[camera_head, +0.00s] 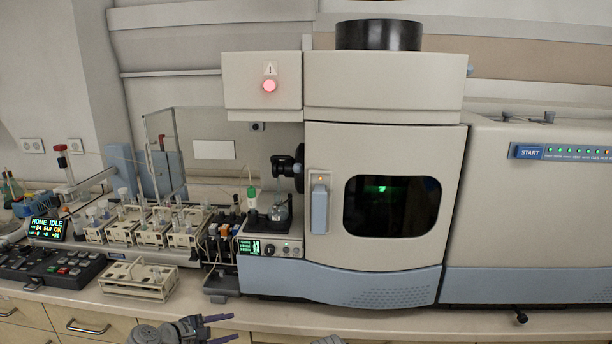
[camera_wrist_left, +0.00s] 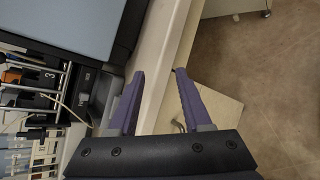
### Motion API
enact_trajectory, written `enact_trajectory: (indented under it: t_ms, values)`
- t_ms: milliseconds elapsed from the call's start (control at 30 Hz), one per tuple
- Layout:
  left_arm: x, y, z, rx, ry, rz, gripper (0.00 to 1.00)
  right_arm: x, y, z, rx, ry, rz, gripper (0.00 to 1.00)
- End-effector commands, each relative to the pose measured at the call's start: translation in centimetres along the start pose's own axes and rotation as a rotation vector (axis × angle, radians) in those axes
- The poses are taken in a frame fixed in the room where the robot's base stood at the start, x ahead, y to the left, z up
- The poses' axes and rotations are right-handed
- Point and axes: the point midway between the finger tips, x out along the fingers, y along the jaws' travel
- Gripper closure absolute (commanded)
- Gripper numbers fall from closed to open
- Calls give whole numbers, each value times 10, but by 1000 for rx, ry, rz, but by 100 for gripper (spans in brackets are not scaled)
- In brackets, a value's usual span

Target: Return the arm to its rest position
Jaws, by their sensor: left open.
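My left gripper (camera_head: 222,329) is low in the head view, in front of the bench's front edge. Its two purple fingers are apart with nothing between them. In the left wrist view the gripper (camera_wrist_left: 158,85) is also open and empty, with the bench edge and a drawer front behind the fingers. My right gripper does not show. A small grey piece at the bottom edge of the head view may be part of my other arm; I cannot tell.
The spectrometer (camera_head: 385,275) fills the bench's middle and right. An empty-looking rack (camera_head: 138,282) sits near the bench (camera_head: 205,306) front edge, beside a control panel (camera_head: 50,268). Several vial racks (camera_head: 150,233) stand behind. Drawers (camera_head: 85,322) lie below; the floor (camera_wrist_left: 270,70) is clear.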

Motion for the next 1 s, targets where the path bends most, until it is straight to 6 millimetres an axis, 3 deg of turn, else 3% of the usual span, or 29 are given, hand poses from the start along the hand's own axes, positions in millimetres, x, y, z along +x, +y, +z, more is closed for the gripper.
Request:
enact_trajectory:
  t_ms: [33,200,400,533,700,1000]
  values:
    - [12,-18,26,143,-3,-109,51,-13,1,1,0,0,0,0]
    - [31,-89,73,651,-28,-469,51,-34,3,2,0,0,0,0]
    - [19,-150,106,1213,-119,-871,51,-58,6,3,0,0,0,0]
    - [4,-169,117,1489,-182,-1082,51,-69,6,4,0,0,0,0]
    - [-12,-176,124,1698,-238,-1257,51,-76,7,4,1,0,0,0]
    - [-17,-178,126,1765,-256,-1318,51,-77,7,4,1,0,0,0]
